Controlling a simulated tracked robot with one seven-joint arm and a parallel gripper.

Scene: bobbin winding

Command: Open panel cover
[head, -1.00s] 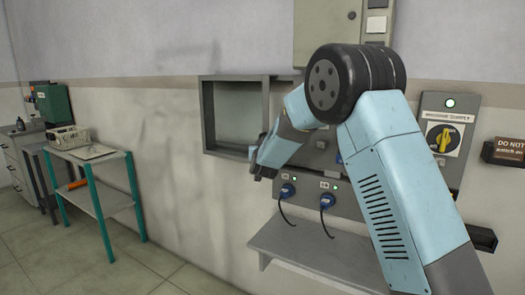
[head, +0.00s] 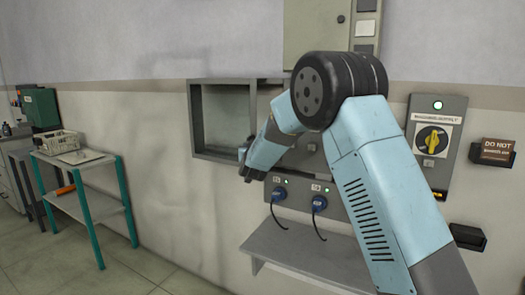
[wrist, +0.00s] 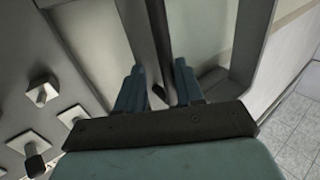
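A grey framed cover (head: 196,120) with a pale, flat middle stands at the wall in the head view, left of the control panel. Whether it is swung out from the wall is hard to tell. My gripper (head: 244,152) is at its lower edge, partly hidden by my arm. In the wrist view my gripper (wrist: 160,88) has its two fingers apart, with a dark edge of the frame running between them. I cannot see firm contact with either finger. The pale pane and grey frame (wrist: 252,40) are on the right there.
The panel has blue plugs (head: 319,203) above a grey shelf (head: 300,250). A yellow rotary switch (head: 432,139) is at right. A grey cabinet (head: 312,30) hangs above. A teal-legged table (head: 90,205) stands at left; the floor between is clear.

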